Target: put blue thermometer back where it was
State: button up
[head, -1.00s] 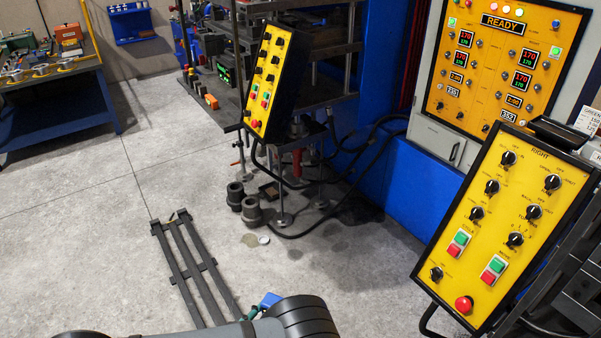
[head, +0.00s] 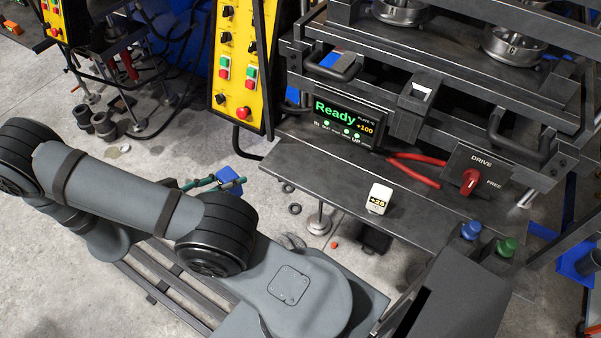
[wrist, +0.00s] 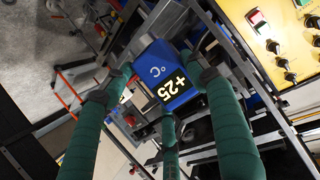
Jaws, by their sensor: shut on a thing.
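The blue thermometer (wrist: 166,72) is held by my gripper (wrist: 165,100) in the wrist view. Its dark display reads +25 beside a °C mark. The green fingers close around its sides, with another finger below it. In the head view the blue thermometer (head: 230,180) shows just above my arm, at the tips of the green fingers (head: 206,183). It is in the air over the floor, left of the press shelf (head: 330,165). The rest of my gripper is hidden behind my arm there.
A white thermometer (head: 380,198) reading about +25 stands on the shelf, near red-handled pliers (head: 415,170). A Ready display (head: 345,120) and a drive switch box (head: 478,175) stand behind. Blue-topped (head: 471,231) and green-topped (head: 507,247) items are at right. The shelf's left part is clear.

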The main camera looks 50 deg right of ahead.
jog(key=s+d+r+m+g+y, duration=0.35)
jog(key=s+d+m+g, duration=0.3)
jog(key=d, duration=0.25)
jog(key=shift+n+h, duration=0.25)
jog(key=shift+h, duration=0.2)
jog(key=d+f, duration=0.2)
jog(key=d, duration=0.1)
jog(key=s+d+f+p, duration=0.1)
jog(key=d+f, duration=0.1)
jog(key=d, duration=0.2)
jog(key=s+d+f+p, duration=0.1)
jog(key=d+f, duration=0.1)
jog(key=d, duration=0.2)
jog(key=shift+s+d, duration=0.1)
jog(key=shift+f+p, duration=0.4)
jog(key=shift+f, duration=1.6)
jog(key=shift+f, duration=0.2)
jog(key=o, duration=1.3)
